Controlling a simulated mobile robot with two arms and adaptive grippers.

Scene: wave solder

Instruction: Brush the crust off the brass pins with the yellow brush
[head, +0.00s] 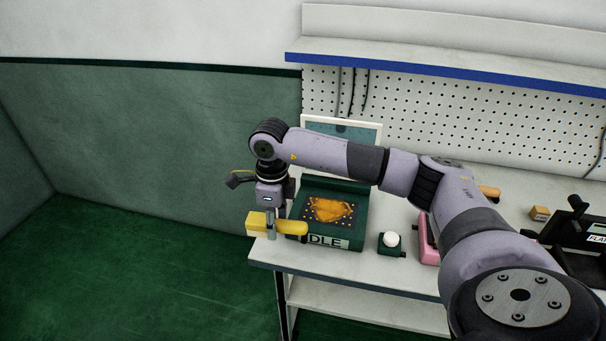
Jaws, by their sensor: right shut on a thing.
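My right gripper (271,228) is shut on the yellow brush (293,228), which lies roughly level. The brush's blocky end (257,219) points left, out past the bench's left end. Its rounded yellow handle overlaps the front left corner of a green box in the picture; I cannot tell whether they touch. On top of the box (348,230) is a dark panel with an irregular orange-brown crust (333,209) in the middle. Small brass-coloured dots, apparently the pins (309,222), show around the crust. Any pins under the crust are hidden. My left gripper is out of view.
The pale bench (374,275) ends just left of the box. A white ball in a small green holder (390,252), a pink object (428,250), a small wooden block (540,213) and a black device (580,240) stand to the right. A pegboard (440,110) and shelf are behind.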

